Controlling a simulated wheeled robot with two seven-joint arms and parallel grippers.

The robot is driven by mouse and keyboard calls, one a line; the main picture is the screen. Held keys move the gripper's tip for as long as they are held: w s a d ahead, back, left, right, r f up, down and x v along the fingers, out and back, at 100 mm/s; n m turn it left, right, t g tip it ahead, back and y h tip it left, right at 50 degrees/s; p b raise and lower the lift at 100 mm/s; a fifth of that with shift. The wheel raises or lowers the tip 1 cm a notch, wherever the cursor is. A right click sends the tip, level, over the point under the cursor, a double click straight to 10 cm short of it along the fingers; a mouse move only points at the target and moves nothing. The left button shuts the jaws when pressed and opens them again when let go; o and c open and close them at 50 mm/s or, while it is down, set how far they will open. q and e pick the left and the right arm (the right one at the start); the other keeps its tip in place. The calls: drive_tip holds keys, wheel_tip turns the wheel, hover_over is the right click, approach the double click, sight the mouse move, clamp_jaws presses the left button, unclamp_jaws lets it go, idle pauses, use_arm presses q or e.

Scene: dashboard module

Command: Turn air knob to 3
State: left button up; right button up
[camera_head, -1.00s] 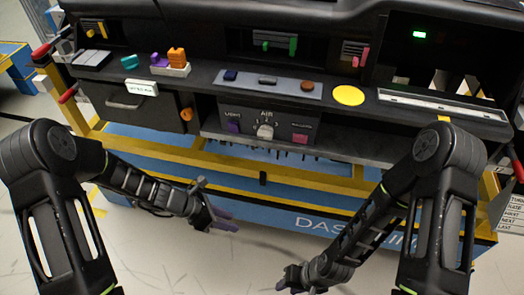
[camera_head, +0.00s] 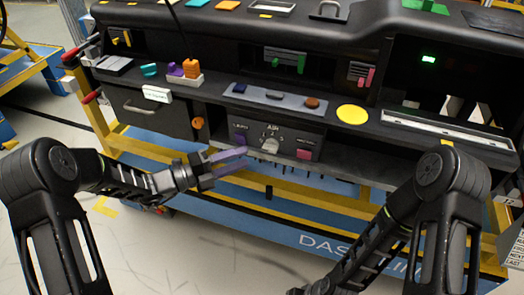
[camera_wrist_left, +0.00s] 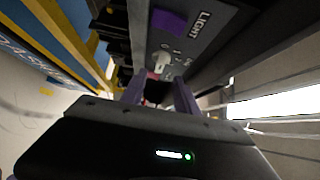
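The air knob (camera_head: 270,145) is a pale grey knob on the dark control panel (camera_head: 257,129), under the label AIR with small numbers around it. Its exact setting is too small to read. In the left wrist view the pale knob (camera_wrist_left: 161,61) is ahead, just beyond the fingers. My left gripper (camera_head: 240,160) is open and empty, with its purple fingers spread, to the left of the knob and apart from it. Its fingers also show in the left wrist view (camera_wrist_left: 158,92). My right gripper (camera_head: 305,291) is at the bottom edge, mostly cut off.
A purple light switch (camera_head: 240,139) sits left of the knob, and a pink button (camera_head: 304,154) sits right of it. A shelf edge (camera_head: 350,164) and yellow frame bars (camera_head: 320,196) run below the panel. An orange knob (camera_head: 197,123) is on the drawer's right side.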

sight(265, 150)
use_arm(q)
drive_tip(key=x, duration=0.7)
drive_tip(key=shift+d, duration=0.15)
clamp_jaws()
idle(0.4)
